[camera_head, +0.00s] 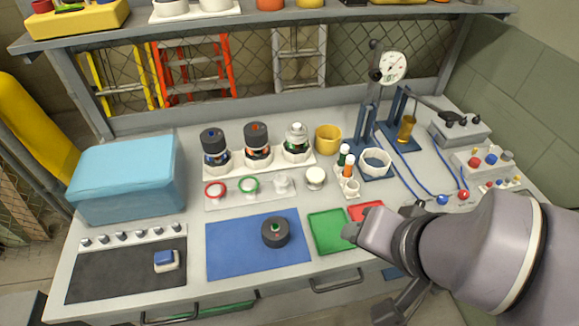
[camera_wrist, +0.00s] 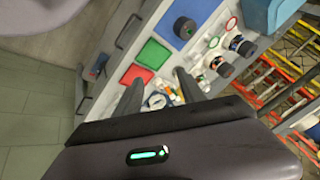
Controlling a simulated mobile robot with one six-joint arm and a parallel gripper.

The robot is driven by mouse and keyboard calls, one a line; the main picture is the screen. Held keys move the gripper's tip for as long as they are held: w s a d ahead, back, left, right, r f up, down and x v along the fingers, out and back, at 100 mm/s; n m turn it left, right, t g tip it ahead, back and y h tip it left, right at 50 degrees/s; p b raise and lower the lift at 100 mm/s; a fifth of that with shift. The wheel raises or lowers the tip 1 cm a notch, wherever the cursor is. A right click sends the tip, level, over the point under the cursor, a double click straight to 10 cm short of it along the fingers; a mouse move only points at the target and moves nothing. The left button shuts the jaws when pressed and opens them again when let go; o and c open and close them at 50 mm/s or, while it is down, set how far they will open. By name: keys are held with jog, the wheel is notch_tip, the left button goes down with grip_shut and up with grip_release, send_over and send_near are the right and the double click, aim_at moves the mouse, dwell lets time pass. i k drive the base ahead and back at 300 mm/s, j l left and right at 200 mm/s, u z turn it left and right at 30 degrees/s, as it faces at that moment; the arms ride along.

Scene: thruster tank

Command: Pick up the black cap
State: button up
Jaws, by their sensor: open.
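The black cap (camera_head: 275,233) is a thick dark disc with a small green and red spot at its centre. It lies on the blue mat (camera_head: 228,262) at the front middle of the bench. It also shows in the wrist view (camera_wrist: 185,28) near the top, on the blue mat (camera_wrist: 207,8). My gripper (camera_wrist: 158,77) is open and empty, its two dark fingers apart in the wrist view. In the head view my arm covers the right front of the bench, and the gripper is right of the cap, not touching it.
A green tray (camera_head: 328,231) and a partly hidden red tray (camera_head: 368,209) lie right of the mat. A blue box (camera_head: 127,178) stands left.

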aim_at(277, 239)
jog(key=j+u, duration=0.15)
jog(key=u, duration=0.2)
jog(key=i+j+u, duration=0.1)
jog(key=u, duration=0.25)
jog(key=i+j+u, duration=0.1)
jog(key=u, duration=0.25)
